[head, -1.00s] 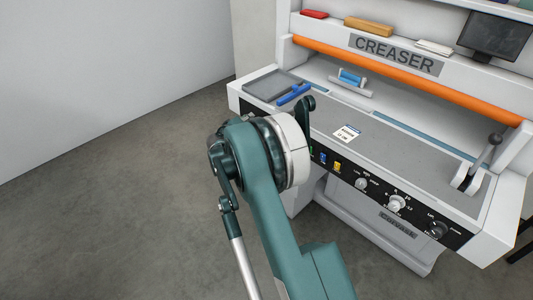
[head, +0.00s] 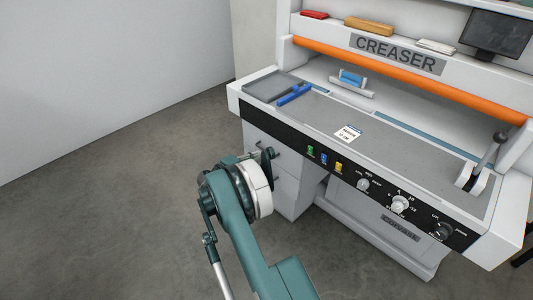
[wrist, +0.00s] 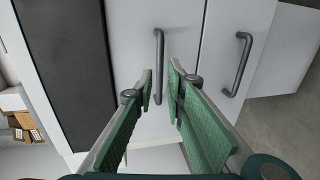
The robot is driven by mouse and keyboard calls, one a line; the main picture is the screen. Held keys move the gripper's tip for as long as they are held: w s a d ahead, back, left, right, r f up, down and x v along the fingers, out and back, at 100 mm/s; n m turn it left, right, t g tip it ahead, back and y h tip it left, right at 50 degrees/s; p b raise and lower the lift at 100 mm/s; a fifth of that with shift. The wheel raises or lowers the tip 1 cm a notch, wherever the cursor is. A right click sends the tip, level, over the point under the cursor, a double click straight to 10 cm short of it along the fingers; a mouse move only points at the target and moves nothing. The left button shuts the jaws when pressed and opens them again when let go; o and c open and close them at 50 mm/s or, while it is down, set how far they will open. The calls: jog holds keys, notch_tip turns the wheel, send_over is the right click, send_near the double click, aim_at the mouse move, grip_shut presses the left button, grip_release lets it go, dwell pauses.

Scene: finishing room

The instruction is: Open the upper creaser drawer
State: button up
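The creaser (head: 420,120) has a white drawer unit below its black control strip. In the wrist view, the upper drawer (wrist: 130,45) lies just right of the dark panel and looks shut. Its dark bar handle (wrist: 158,50) runs up and down in the picture. My gripper (wrist: 160,82) is open, its green-padded fingers pointing at this handle. The handle's near end shows between the fingertips; I cannot tell whether they touch it. In the head view, my gripper (head: 268,154) is in front of the drawers, partly hidden by my wrist.
The lower drawer (wrist: 210,75) has a similar handle (wrist: 239,65), right of my fingers in the wrist view. The control strip (head: 385,190), with switches and knobs, overhangs the drawers. A tray (head: 262,90) and a blue tool (head: 294,94) lie on the worktop. Floor on the left is clear.

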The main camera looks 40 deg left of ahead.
aim_at(266, 151)
jog(key=shift+b+x, duration=1)
jog(key=shift+x, duration=2.9)
grip_shut()
jog(key=shift+s, duration=0.1)
jog(key=f+v, duration=0.2)
jog(key=v, duration=1)
jog(key=s+f+v, duration=0.1)
jog(key=f+v, duration=0.2)
jog(key=v, duration=0.9)
jog(key=f+v, duration=0.2)
jog(key=v, duration=1)
jog(key=shift+s+f, duration=0.2)
jog(key=shift+s, duration=0.15)
grip_release()
